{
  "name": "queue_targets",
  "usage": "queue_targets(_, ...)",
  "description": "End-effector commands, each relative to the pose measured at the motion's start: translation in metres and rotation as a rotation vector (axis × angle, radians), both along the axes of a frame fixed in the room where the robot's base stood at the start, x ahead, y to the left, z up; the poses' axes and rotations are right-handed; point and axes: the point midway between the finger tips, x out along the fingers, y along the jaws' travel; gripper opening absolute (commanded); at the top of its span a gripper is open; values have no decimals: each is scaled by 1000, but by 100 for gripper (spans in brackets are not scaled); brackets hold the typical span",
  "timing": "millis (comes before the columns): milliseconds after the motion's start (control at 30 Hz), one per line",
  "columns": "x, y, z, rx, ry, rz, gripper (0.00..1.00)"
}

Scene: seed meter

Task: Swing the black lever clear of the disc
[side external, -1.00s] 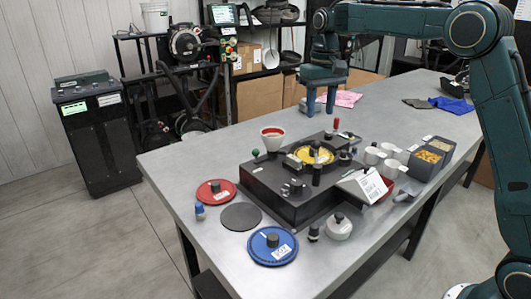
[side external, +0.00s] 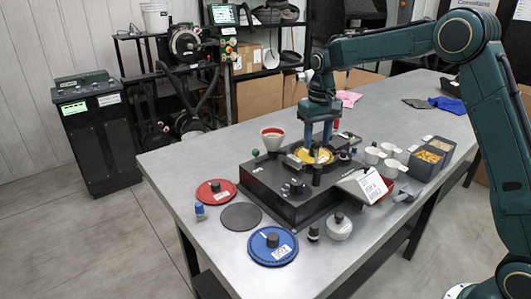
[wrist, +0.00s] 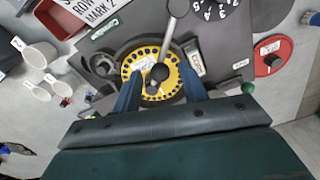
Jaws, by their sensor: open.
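The yellow disc (wrist: 132,66) with a ring of holes sits in the dark seed meter body (wrist: 215,65); it also shows in the side view (side external: 305,157). In the wrist view the lever (wrist: 168,42) reaches across the disc from the top edge and ends in a round black knob (wrist: 160,72) over the disc. My gripper (side external: 317,146) is open, pointing down over the disc. In the wrist view my fingers (wrist: 160,78) stand on either side of the knob, with a gap on each side. Whether the fingertips touch the disc cannot be told.
A red-lined funnel cup (side external: 272,138) and a green ball knob (wrist: 239,89) stand beside the disc. A sloped label plate (side external: 362,187), white cups (side external: 374,155) and seed bins (side external: 425,162) lie to the right. Red (side external: 215,191) and blue (side external: 272,246) discs lie at the front left.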

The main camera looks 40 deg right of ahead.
Motion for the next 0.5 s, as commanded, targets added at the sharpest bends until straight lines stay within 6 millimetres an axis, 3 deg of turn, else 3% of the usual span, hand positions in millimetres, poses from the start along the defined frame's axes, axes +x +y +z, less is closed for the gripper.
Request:
queue_targets(67, 0, 0, 0, 0, 0, 0, 43)
queue_targets(200, 0, 0, 0, 0, 0, 0, 15)
queue_targets(300, 0, 0, 0, 0, 0, 0, 0)
queue_targets(500, 0, 0, 0, 0, 0, -2, 0)
